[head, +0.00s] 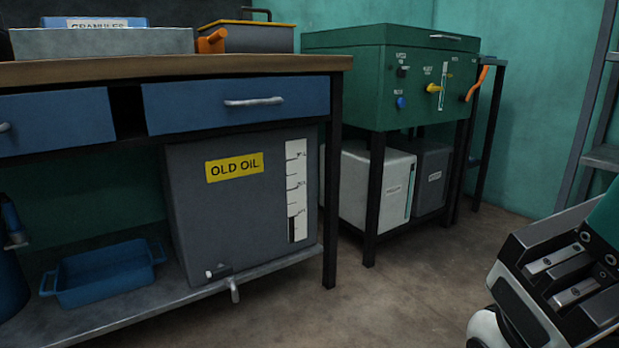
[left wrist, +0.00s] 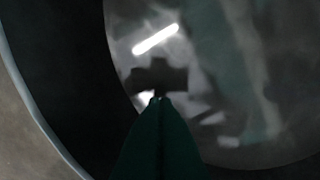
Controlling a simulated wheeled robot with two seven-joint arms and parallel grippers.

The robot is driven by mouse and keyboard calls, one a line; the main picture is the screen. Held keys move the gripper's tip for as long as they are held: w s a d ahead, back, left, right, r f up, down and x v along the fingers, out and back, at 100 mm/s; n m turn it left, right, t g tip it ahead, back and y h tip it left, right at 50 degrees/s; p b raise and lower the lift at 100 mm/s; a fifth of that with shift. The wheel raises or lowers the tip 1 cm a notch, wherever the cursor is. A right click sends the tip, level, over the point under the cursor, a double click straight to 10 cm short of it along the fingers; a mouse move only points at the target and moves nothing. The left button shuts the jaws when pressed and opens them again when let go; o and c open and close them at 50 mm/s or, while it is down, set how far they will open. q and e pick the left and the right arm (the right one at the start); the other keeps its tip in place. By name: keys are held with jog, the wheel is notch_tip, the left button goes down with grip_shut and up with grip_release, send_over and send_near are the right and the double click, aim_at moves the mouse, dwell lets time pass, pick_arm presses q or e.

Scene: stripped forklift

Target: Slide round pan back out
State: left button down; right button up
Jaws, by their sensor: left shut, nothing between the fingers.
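In the left wrist view a large round pan (left wrist: 42,128) fills most of the picture, with its pale curved rim on the left. Its inside is dark, with a glossy surface that mirrors a bright lamp strip and blurred shapes. My left gripper (left wrist: 157,100) is shut and empty, its green fingers pointing over the pan's inside; I cannot tell whether the tips touch anything. Neither the pan nor my left gripper shows in the head view. Part of my right gripper (head: 570,280) is at the lower right of the head view; its fingertips are out of the picture.
A workbench (head: 200,68) with blue drawers stands on the left. Below it are a grey OLD OIL tank (head: 215,225) with a tap (head: 220,272) and a blue tray (head: 105,275). A green cabinet (head: 345,75) stands behind. The floor (head: 400,300) in the middle is clear.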

dwell(0.3)
pick_arm(q)
jog(key=shift+s+a+p, duration=0.4)
jog(key=shift+s+a, duration=0.05)
jog(key=shift+a, duration=0.15)
jog(key=shift+s+a+p, duration=0.35)
jog(key=shift+s+a, duration=0.05)
jog(key=shift+a, duration=0.2)
jog(key=shift+s+a+f+p, duration=0.1)
jog(key=shift+s+a+p, duration=0.2)
jog(key=shift+s+a, duration=0.35)
jog(key=shift+s+a+p, duration=0.3)
jog(key=shift+s+a, duration=0.1)
jog(key=shift+a, duration=0.35)
jog(key=shift+w+d, duration=0.1)
jog(key=shift+w+d+b, duration=0.5)
jog(key=shift+w+d, duration=0.25)
jog(key=shift+d, duration=0.3)
